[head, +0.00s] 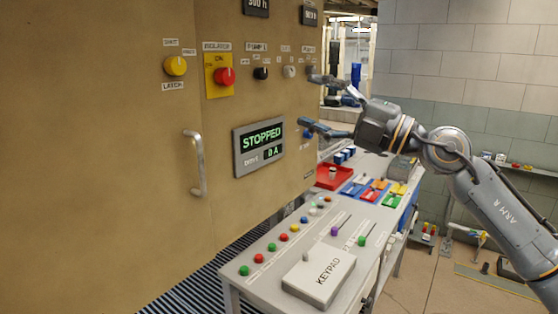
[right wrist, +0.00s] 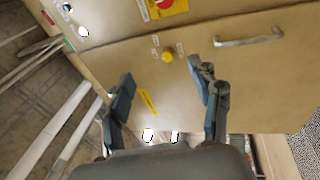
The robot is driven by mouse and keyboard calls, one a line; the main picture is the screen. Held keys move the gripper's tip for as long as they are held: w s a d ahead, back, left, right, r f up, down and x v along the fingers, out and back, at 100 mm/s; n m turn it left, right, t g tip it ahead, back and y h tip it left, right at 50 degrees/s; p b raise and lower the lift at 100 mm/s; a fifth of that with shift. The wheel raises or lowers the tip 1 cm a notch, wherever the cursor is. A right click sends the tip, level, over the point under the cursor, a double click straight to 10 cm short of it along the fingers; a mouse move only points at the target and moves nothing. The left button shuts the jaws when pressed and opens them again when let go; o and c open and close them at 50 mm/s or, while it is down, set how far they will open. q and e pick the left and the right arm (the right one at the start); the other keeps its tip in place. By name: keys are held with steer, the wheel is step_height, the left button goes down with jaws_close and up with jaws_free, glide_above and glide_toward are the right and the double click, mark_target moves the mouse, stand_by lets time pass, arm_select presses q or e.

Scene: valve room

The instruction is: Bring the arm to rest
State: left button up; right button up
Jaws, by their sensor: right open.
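My right gripper (head: 308,97) is open and empty in front of the right part of the tan cabinet (head: 120,240). Its arm (head: 480,185) comes in from the right and is raised above the desk. In the right wrist view my open right gripper (right wrist: 162,75) faces the cabinet front (right wrist: 230,85). A yellow knob (right wrist: 167,57) shows between and beyond its fingers, with nothing held. Whether the fingers touch the cabinet, I cannot tell. My left gripper is not in view.
The desk (head: 232,290) below carries colored buttons, a keypad box (head: 320,276), two levers and a red tray (head: 336,177). The cabinet has a door handle (head: 196,163), a yellow knob (head: 176,66), a red isolator knob (head: 225,76) and a "STOPPED" display (head: 260,143). Open floor (head: 425,275) lies right of the desk.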

steer(key=s+d+f+m+t+h, duration=0.2)
steer(key=d+f+m+h, duration=0.3)
steer(key=f+m, duration=0.55)
steer(key=s+d+f+m+t+h, duration=0.2)
steer(key=d+f+m+t+h, duration=0.15)
steer(key=f+m+h, duration=0.7)
steer(key=s+d+f+m+t+h, duration=0.15)
steer(key=d+f+m+h, duration=0.35)
steer(key=f, duration=0.9)
steer(key=s+d+f+m+g+y, duration=0.1)
steer(key=s+f+m+g, duration=0.35)
steer(key=s+f, duration=0.85)
steer(key=s+f+n+g+y, duration=0.1)
steer(key=s+f+g, duration=0.4)
steer(key=s, duration=0.3)
steer(key=s+f+n+g+y, duration=0.1)
steer(key=s+f+g, duration=0.4)
steer(key=s, duration=0.4)
step_height(320, 180, down, 27)
steer(key=s, duration=0.2)
steer(key=s+d+f+g, duration=0.2)
steer(key=s+f, duration=1.4)
steer(key=shift+s+d+n, duration=0.3)
steer(key=shift+s+n, duration=0.05)
steer(key=shift+s, duration=0.05)
